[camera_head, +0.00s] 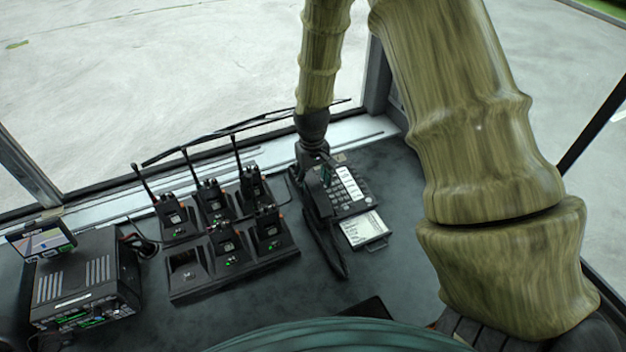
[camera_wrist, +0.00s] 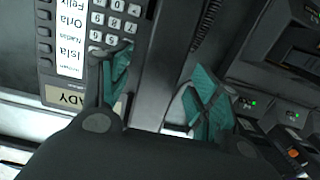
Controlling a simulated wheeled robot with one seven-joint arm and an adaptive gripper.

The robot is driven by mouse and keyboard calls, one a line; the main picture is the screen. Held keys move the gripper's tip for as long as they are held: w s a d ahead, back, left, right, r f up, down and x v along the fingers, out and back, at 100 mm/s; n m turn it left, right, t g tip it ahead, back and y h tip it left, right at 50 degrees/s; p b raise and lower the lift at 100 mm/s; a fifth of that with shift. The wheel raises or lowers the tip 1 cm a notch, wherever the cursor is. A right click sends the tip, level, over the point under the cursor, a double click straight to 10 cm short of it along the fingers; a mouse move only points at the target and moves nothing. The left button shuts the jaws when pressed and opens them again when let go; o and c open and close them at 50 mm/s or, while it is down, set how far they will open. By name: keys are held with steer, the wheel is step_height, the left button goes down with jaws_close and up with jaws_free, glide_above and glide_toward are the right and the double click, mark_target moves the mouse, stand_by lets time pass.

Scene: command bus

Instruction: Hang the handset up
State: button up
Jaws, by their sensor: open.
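A black desk phone (camera_head: 350,192) with a keypad and white label strips stands at the right of the desk. Its keypad (camera_wrist: 118,22) shows at the upper left of the wrist view. The dark, long handset (camera_head: 326,243) lies along the phone's left side, and its near end reaches past the phone's front edge. I cannot tell whether it touches the cradle. In the wrist view the handset (camera_wrist: 164,62) runs between my teal fingertips. My gripper (camera_head: 322,170) is open, over the phone's far left part, with one finger on each side of the handset. The handset's far end is hidden.
A charger rack (camera_head: 235,281) with several radios stands close left of the phone, their antennas upright. A notepad (camera_head: 362,231) lies in front of the phone. A radio unit (camera_head: 80,285) with a small screen is at far left. The windscreen edge runs behind.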

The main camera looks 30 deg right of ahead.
step_height(320, 180, up, 12)
steer(key=shift+w, duration=0.2)
stand_by(0.5)
